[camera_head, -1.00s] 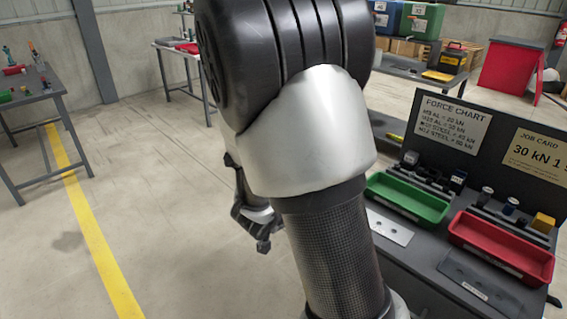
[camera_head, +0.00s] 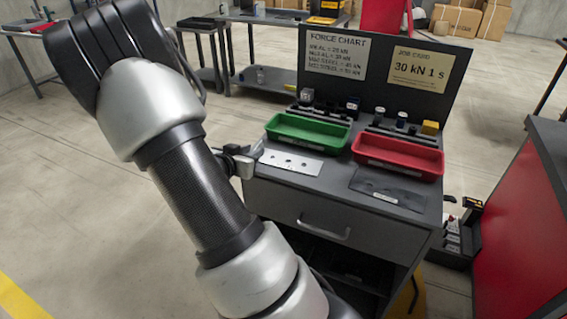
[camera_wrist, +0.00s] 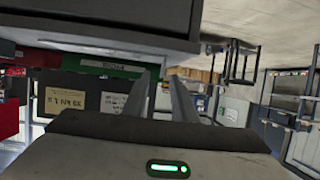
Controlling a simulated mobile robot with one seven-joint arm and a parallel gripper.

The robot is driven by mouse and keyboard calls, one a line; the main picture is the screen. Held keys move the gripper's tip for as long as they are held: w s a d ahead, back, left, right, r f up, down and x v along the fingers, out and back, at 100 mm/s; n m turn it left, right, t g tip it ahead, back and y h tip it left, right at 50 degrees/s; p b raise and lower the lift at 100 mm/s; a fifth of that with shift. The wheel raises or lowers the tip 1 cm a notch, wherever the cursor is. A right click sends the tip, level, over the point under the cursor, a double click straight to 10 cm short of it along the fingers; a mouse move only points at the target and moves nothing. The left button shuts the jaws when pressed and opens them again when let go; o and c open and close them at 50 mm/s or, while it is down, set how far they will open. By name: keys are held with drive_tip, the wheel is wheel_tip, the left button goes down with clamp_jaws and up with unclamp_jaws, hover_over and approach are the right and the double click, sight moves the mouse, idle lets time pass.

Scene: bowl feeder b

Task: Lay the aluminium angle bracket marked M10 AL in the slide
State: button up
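My gripper (camera_head: 248,160) is beside the left edge of the workbench (camera_head: 330,195), partly hidden by my arm in the head view. In the wrist view its two fingers (camera_wrist: 160,85) stand apart with nothing between them. No bracket marked M10 AL can be made out. Small parts (camera_head: 307,97) stand in a row behind the trays, too small to read. A pale plate with dark holes (camera_head: 290,163) lies in front of the green tray (camera_head: 308,131). A dark plate (camera_head: 388,190) lies before the red tray (camera_head: 398,155). I cannot tell which thing is the slide.
A dark back panel carries a force chart (camera_head: 333,52) and a job card (camera_head: 420,68) reading 30 kN 1 s. A drawer front (camera_head: 320,228) is below the bench top. A red-sided cabinet (camera_head: 525,220) stands at the right. Floor at the left is clear.

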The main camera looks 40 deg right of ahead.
sight(257, 147)
drive_tip(key=b+x, duration=0.1)
drive_tip(key=x, duration=0.4)
drive_tip(key=shift+w+b, duration=0.25)
drive_tip(key=shift+b, duration=0.15)
clamp_jaws()
